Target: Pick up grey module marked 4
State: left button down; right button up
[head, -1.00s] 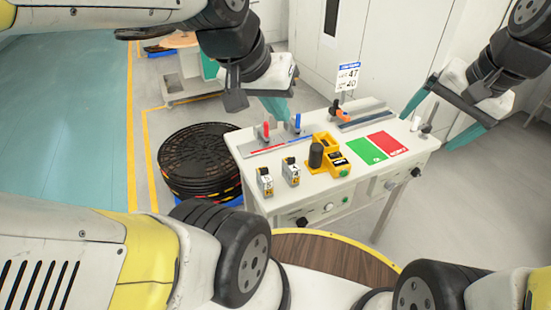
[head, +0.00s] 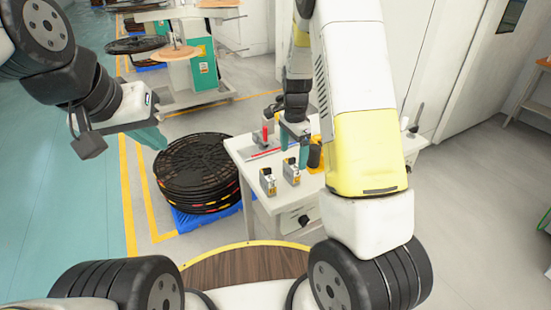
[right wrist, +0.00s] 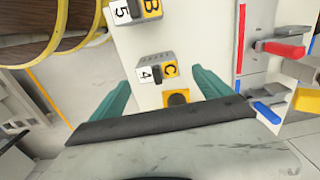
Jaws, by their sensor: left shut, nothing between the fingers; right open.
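The grey module marked 4 (right wrist: 157,72) lies on the white table, with a yellow C label beside the number, in the right wrist view. In the head view it is the right one of two small modules (head: 291,171). My right gripper (right wrist: 159,76) is open, with its teal fingers to either side of the module in the picture; I cannot tell the height gap. In the head view my right gripper (head: 294,146) hangs just behind the module. My left gripper (head: 150,138) is shut and empty, left of the table above the floor.
A grey module marked 5 (right wrist: 128,11) with a B label stands beside module 4. A yellow device (head: 315,157) is partly hidden by my right arm. Red (right wrist: 284,49) and blue (right wrist: 266,113) handles stand nearby. Black reels (head: 195,172) are stacked left of the table (head: 262,208).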

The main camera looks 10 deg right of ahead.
aim_at(292, 163)
jog(key=f, duration=0.6)
jog(key=shift+s+a+f, duration=0.15)
jog(key=shift+s+a, duration=0.05)
jog(key=shift+s, duration=0.05)
jog(key=shift+c, duration=0.4)
jog(key=c, duration=1.4)
jog(key=shift+c, duration=0.6)
jog(key=shift+r, duration=0.2)
